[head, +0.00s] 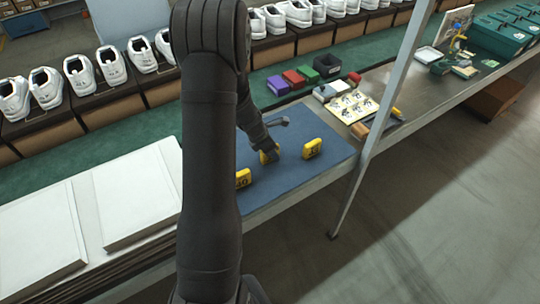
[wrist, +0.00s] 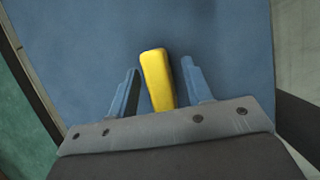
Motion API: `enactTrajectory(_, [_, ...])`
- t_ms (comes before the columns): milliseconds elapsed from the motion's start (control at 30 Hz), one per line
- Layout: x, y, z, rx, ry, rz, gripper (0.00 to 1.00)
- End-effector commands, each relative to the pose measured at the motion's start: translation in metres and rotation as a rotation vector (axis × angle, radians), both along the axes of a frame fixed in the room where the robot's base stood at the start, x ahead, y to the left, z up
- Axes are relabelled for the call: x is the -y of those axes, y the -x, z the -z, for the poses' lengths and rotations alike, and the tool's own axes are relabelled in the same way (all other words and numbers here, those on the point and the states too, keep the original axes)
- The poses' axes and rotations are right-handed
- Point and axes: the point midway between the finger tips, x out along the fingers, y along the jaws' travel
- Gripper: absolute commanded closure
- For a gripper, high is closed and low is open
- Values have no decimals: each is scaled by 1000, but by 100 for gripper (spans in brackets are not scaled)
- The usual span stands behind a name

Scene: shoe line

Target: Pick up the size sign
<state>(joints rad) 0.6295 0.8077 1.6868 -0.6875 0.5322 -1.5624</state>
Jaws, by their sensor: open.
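Three yellow signs with dark markings stand on a blue mat (head: 292,178) in the head view: a left one (head: 243,178), a middle one (head: 269,157) and a right one (head: 312,148). The markings are too small to read surely. My gripper (head: 268,149) is low over the middle sign and partly hides it. In the wrist view my gripper (wrist: 159,69) is open, with one finger on each side of this yellow sign (wrist: 157,84). Narrow gaps show between sign and fingers. The sign's lower end is hidden behind the gripper body.
White boards (head: 135,195) lie left of the mat. Small colored boxes (head: 294,79) and a white card with pictures (head: 352,106) are beyond and right of it. A slanted metal post (head: 384,115) stands at the mat's right. White shoes (head: 112,66) line the back.

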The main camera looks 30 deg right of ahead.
Motion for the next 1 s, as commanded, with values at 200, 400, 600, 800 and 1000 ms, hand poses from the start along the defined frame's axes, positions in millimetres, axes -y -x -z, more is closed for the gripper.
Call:
enactTrajectory(200, [5, 0, 11, 0, 0, 0, 55])
enactTrajectory(400, [5, 0, 11, 1, 0, 0, 60])
enactTrajectory(600, [4, 0, 11, 0, 0, -1, 100])
enactTrajectory(800, [4, 0, 11, 1, 0, 0, 100])
enactTrajectory(1000, [5, 0, 6, 2, 1, -1, 100])
